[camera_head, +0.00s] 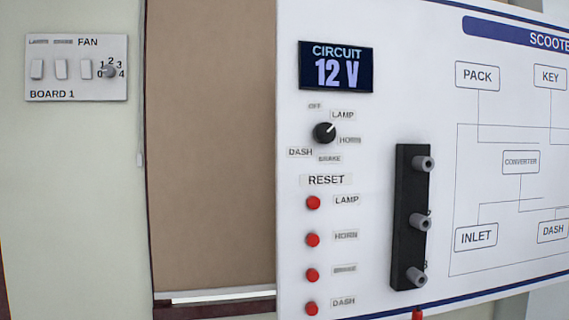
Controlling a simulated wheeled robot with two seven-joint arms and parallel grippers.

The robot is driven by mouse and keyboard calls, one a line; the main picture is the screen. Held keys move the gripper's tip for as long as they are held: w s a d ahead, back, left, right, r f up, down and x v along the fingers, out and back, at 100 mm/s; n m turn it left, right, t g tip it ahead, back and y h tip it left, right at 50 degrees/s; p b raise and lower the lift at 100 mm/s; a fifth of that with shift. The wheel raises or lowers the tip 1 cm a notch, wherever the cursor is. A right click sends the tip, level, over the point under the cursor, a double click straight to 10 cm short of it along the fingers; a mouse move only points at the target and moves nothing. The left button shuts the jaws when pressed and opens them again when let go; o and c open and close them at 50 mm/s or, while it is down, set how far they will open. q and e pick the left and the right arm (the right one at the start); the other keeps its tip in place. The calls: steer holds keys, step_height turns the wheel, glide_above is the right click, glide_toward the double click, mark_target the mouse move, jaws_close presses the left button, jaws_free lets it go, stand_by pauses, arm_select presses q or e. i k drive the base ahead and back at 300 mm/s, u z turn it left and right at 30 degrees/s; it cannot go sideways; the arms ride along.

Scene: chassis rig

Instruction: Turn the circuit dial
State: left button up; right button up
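The circuit dial (324,133) is a small black round knob on the white panel (380,30). Labels OFF, LAMP, HORN, BRAKE and DASH surround it. Its white pointer mark is toward the upper right, near LAMP (343,115). Above it a dark display (336,67) reads "CIRCUIT 12 V". Neither of my grippers shows in the head view, and nothing touches the dial.
Below the dial is a column of several red reset buttons (313,203). To the right is a black strip (405,255) with three grey posts. A switch board with a fan knob (110,72) is on the left wall. The space before the panel looks clear.

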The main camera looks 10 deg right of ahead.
mark_target(325, 133)
steer(key=u, duration=1.3)
steer(key=i, duration=0.75)
steer(key=z, duration=2.45)
